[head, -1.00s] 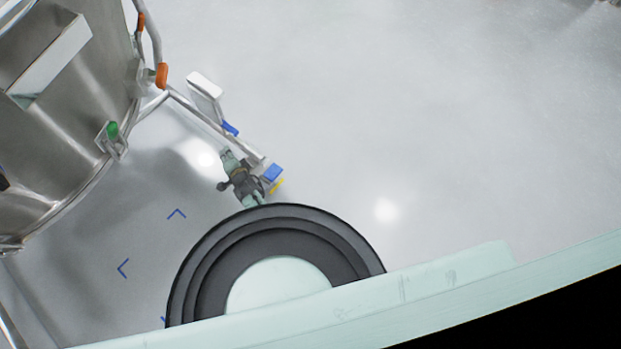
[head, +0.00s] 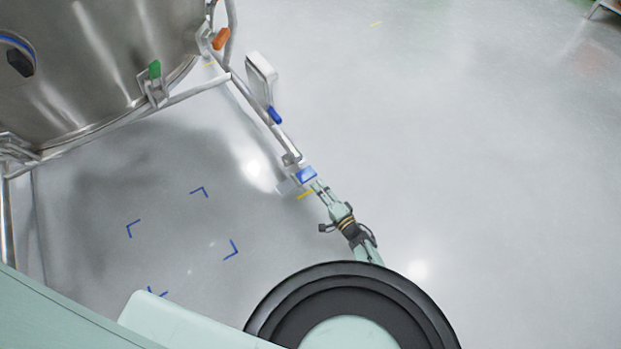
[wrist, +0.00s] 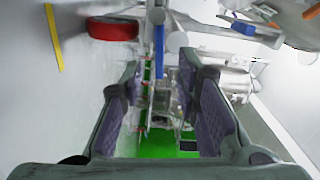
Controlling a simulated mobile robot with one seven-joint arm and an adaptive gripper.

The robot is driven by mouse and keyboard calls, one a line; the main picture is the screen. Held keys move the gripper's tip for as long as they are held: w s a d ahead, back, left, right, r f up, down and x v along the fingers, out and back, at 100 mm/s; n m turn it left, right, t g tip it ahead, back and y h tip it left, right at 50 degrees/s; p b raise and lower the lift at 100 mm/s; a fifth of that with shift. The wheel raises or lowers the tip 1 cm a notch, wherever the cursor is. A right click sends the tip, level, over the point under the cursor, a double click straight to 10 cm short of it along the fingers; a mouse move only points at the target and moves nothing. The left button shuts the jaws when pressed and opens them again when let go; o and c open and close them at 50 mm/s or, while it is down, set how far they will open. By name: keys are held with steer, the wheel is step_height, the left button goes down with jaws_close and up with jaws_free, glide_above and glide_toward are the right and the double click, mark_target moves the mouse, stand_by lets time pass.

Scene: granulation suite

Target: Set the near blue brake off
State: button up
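In the head view a blue brake pedal (head: 306,175) sits at the near end of a steel leg of the vessel frame. My gripper (head: 318,187) is just below and right of it, fingertips close to the pedal; I cannot tell whether they touch. In the wrist view my gripper (wrist: 160,90) is open, its two dark padded fingers apart with nothing gripped between them. A blue bar (wrist: 159,50) shows beyond the fingers, near the top centre; I cannot tell whether it is the same pedal.
A large steel vessel (head: 110,50) stands at upper left, with a green-tipped latch (head: 154,70) and an orange part (head: 221,39). Another blue part (head: 274,114) is farther up the leg. A red rounded part (wrist: 113,28) shows in the wrist view. Floor right is clear.

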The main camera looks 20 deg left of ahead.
mark_target(308, 174)
steer(key=b+x, duration=0.3)
steer(key=x, duration=0.3)
steer(key=shift+a+f, duration=0.1)
steer(key=shift+f, duration=0.1)
steer(key=shift+w+a+r, duration=0.2)
steer(key=shift+w+a, duration=0.4)
jaws_close()
